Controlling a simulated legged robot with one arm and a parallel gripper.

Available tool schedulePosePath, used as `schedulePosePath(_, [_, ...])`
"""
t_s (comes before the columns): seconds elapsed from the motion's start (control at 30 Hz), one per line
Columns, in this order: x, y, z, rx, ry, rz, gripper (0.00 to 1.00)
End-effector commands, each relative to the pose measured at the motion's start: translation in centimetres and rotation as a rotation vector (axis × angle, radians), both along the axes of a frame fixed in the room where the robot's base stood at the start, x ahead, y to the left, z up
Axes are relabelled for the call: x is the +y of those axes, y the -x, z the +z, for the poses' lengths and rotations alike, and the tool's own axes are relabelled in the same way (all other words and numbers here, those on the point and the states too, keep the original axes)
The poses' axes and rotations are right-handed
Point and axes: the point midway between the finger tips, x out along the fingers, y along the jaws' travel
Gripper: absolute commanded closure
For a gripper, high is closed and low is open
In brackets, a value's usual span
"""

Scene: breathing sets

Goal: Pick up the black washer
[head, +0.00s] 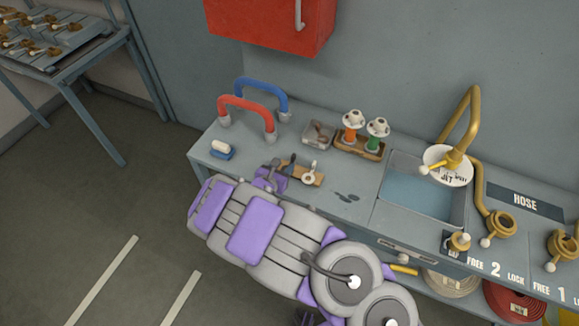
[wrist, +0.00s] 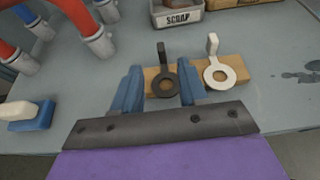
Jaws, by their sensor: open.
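The black washer (wrist: 165,87) lies on a small wooden board (wrist: 238,66) on the grey counter, with its tab pointing away from me. In the wrist view my gripper (wrist: 162,84) is open, with one blue finger on each side of the washer. Whether the fingers touch it cannot be told. A white washer (wrist: 219,75) with a similar tab is just right of the right finger on the same board. In the head view the white washer (head: 309,176) shows on the board, and my arm and gripper partly cover the black one.
A scrap tray (wrist: 178,18) sits behind the board. A sink (head: 420,192) with a brass tap is to the right.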

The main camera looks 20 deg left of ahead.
Motion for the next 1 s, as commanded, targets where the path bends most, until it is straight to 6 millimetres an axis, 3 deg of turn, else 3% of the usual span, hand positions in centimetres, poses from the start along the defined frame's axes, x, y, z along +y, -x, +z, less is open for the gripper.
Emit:
schedulePosePath(0.7, [-0.5, -5.9, -3.6, 0.001, 0.001, -0.002, 0.57])
schedulePosePath(1.0, [-0.6, -6.2, -3.6, -0.001, 0.003, -0.001, 0.58])
